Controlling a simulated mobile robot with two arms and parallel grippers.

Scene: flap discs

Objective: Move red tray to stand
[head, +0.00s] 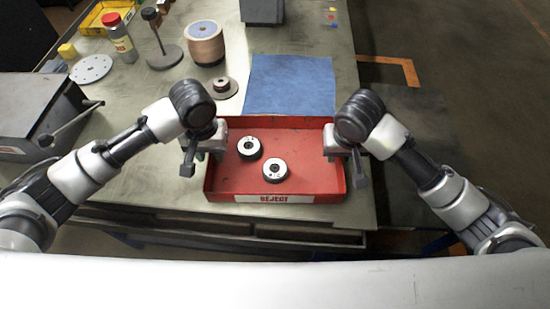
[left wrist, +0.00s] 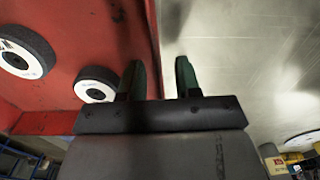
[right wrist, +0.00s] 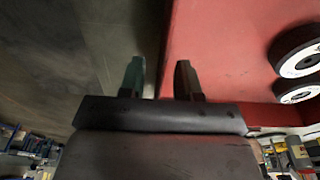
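The red tray (head: 312,178), with a white REJECT label on its front, sits at the front edge of the metal workbench. Two flap discs (head: 249,147) (head: 275,170) lie in it. My left gripper (head: 204,155) is at the tray's left wall. In the left wrist view its open fingers (left wrist: 158,80) straddle that wall (left wrist: 152,40), with a gap visible. My right gripper (head: 343,157) is at the right wall. In the right wrist view its open fingers (right wrist: 160,80) stand either side of that wall (right wrist: 166,40). I cannot pick out a stand.
A blue mat (head: 290,85) lies behind the tray. A copper-coloured spool (head: 206,45), a post on a round base (head: 164,54), a red-capped bottle (head: 120,40) and a perforated disc (head: 91,69) stand at the back left. A grey machine (head: 40,110) is at the left. Open floor lies right.

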